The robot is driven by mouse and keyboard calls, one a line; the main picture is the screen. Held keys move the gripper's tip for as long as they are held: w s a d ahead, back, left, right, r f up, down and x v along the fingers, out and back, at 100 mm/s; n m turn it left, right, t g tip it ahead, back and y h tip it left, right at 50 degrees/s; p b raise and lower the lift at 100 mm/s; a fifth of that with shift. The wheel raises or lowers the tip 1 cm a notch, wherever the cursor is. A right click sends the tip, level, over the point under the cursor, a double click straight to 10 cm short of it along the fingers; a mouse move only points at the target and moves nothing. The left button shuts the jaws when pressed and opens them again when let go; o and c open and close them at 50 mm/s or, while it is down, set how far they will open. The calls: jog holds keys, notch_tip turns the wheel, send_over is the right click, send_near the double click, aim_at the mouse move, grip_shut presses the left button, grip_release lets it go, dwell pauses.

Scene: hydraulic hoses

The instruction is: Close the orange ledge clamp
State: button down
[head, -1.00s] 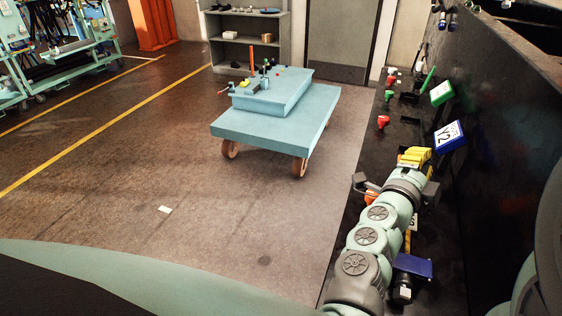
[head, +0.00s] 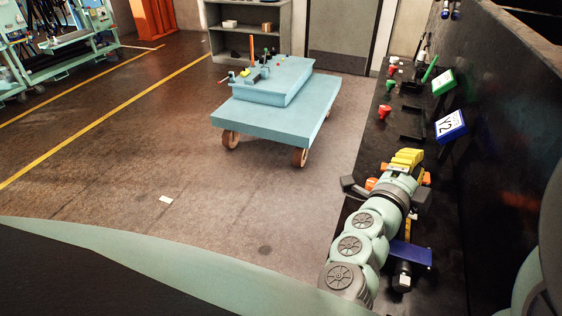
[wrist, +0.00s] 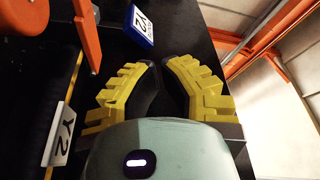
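In the head view, orange bits show on both sides of my gripper (head: 408,158), at the left (head: 371,183) and right (head: 426,178); my wrist hides what lies between. In the wrist view, my gripper's yellow fingers (wrist: 161,66) stand partly apart with nothing between them. They are to the right of the orange part and apart from it.
A dark ledge runs along a black wall (head: 500,130). It carries a blue Y2 sign (head: 451,126), a green sign (head: 443,82) and red fittings (head: 384,111). A white Y2 tag (wrist: 62,137) is left of my gripper. A blue cart (head: 270,118) stands on open floor.

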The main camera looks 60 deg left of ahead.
jog(key=r+v, duration=0.1)
jog(key=v, duration=0.7)
jog(key=shift+f, duration=0.45)
